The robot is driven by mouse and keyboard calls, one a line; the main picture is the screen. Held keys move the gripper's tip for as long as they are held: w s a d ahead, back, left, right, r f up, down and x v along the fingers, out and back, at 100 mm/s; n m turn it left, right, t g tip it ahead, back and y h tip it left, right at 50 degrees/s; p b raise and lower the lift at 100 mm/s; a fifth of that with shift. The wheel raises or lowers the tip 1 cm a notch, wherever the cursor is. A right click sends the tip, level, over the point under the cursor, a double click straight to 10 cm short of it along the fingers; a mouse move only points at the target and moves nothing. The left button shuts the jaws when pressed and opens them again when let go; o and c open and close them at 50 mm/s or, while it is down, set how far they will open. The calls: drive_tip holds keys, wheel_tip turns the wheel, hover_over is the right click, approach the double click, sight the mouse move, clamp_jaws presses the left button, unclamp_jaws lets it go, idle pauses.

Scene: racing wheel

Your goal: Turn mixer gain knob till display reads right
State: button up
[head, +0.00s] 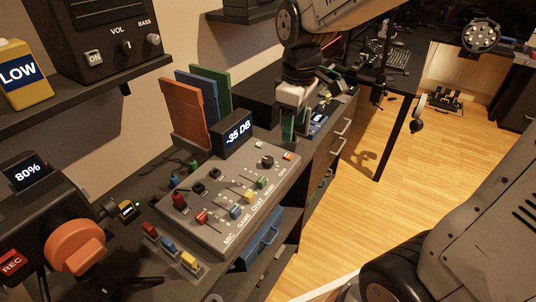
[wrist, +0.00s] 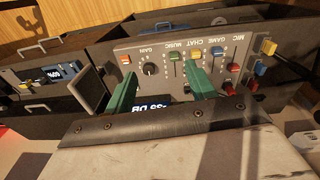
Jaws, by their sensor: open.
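The grey mixer (head: 235,195) lies on the desk in the head view, with several coloured faders. Its black gain knob (head: 267,161) is near the far right end and is clear of my fingers there. The mixer's display (head: 238,131) reads -35 DB. My gripper (head: 295,128) is open beyond the knob, with green fingers pointing down. In the wrist view the gain knob (wrist: 150,69) appears between the open fingers of my gripper (wrist: 163,72), nearer the left one; I see no contact. The display (wrist: 150,106) is upside down there and partly hidden by my gripper.
Orange, blue and green boards (head: 187,110) stand behind the mixer. A camera with an 80% screen (head: 28,173) stands at left, near small coloured switches (head: 170,245). A shelf above holds a speaker (head: 105,40). A 60% display (wrist: 54,73) shows in the wrist view.

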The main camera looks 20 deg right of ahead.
sight(267, 159)
drive_tip(key=w+f+n, duration=0.2)
drive_tip(key=w+f, duration=0.1)
drive_tip(key=w, duration=0.1)
drive_tip(key=w+a+f+n, duration=0.1)
drive_tip(key=w+f, duration=0.2)
drive_tip(key=f, duration=0.1)
drive_tip(key=w+a+f+n, duration=0.1)
drive_tip(key=w+f+n, duration=0.1)
drive_tip(key=w+f, duration=0.2)
drive_tip(key=shift+w+f+n+g, duration=0.1)
drive_tip(key=shift+w+n+g, duration=0.2)
drive_tip(key=shift+w, duration=0.05)
wheel_tip(267, 159, down, 8)
drive_tip(key=shift+r, duration=0.1)
drive_tip(key=shift+c, duration=0.4)
drive_tip(key=c, duration=0.9)
